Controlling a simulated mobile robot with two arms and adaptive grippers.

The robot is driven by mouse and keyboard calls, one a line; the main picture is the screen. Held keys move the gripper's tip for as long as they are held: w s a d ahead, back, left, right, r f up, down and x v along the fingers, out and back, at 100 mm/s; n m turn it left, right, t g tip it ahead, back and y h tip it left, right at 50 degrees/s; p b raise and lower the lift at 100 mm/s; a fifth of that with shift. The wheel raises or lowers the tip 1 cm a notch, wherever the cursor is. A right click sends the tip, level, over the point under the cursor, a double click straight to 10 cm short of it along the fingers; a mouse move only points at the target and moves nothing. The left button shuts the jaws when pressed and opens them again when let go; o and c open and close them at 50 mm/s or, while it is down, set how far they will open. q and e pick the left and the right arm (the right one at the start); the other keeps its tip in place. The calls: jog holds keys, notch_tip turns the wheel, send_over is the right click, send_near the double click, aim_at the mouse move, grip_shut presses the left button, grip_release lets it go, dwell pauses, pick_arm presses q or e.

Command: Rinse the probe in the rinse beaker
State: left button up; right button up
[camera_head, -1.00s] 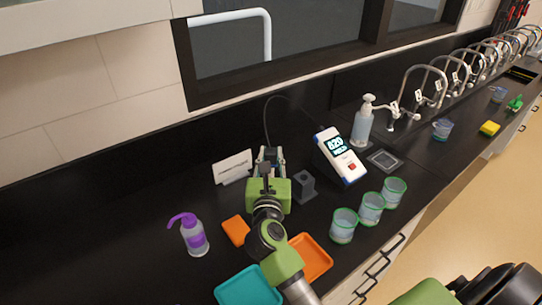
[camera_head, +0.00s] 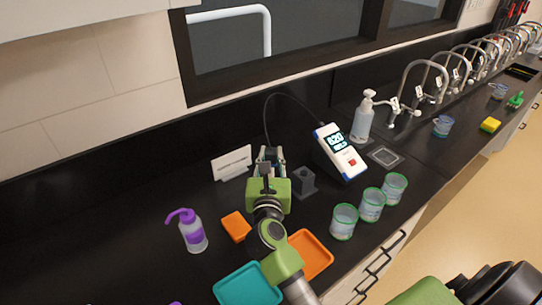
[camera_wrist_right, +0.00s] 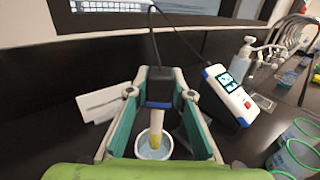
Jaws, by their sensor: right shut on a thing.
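My right gripper (camera_wrist_right: 158,105) is shut on the probe (camera_wrist_right: 160,112), which has a black top, a blue collar and a yellowish lower body. In the wrist view the probe points down, and its lower end overlaps a pale-rimmed beaker (camera_wrist_right: 141,154) with bluish liquid. I cannot tell how deep the tip is. In the head view my right gripper (camera_head: 269,158) is at the back of the counter and hides that beaker and most of the probe. The meter (camera_head: 340,155) stands to its right, with a black cable rising behind the gripper. My left gripper is not in view.
Three green-rimmed beakers (camera_head: 371,206) stand at the front right. A purple-capped wash bottle (camera_head: 192,235), an orange tray (camera_head: 316,257) and a teal tray (camera_head: 247,288) are nearer. A soap bottle (camera_head: 362,122) stands behind.

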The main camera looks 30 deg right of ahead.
jog(key=shift+f+b, duration=2.75)
jog(key=shift+f, duration=0.6)
jog(key=shift+w+a, duration=0.1)
jog(key=shift+w, duration=0.1)
jog(key=shift+w, duration=0.25)
jog(key=shift+s+a, duration=0.15)
jog(key=shift+s, duration=0.05)
jog(key=shift+s+a, duration=0.2)
jog(key=shift+s, duration=0.05)
jog(key=shift+s+d, duration=0.1)
